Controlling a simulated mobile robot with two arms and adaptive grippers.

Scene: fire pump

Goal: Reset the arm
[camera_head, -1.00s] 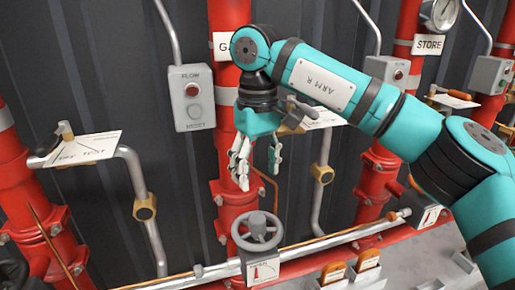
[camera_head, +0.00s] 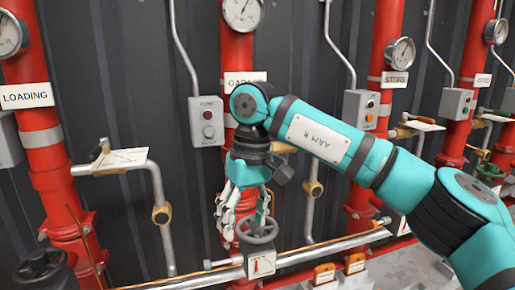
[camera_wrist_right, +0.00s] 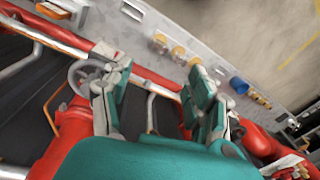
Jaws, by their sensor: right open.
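My right arm, teal and black with an "ARM R" plate (camera_head: 318,138), comes in from the right in the head view. It bends down at the wrist in front of the red pipe labelled "GARA…" (camera_head: 241,79). My right gripper (camera_head: 243,226) points down with its fingers apart and nothing between them. Its fingers overlap a grey handwheel (camera_head: 262,235) in the picture; I cannot tell whether they touch. In the wrist view the right gripper (camera_wrist_right: 160,72) is open and empty, and the handwheel (camera_wrist_right: 76,78) shows left of the fingers. My left gripper is not in view.
Red vertical pipes with gauges (camera_head: 243,12) stand along a dark corrugated wall. A grey button box (camera_head: 207,121) is left of my wrist. A brass-fitted side pipe (camera_head: 160,213) stands at left. A horizontal silver pipe (camera_head: 330,247) runs low, with orange tags (camera_head: 324,273) below.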

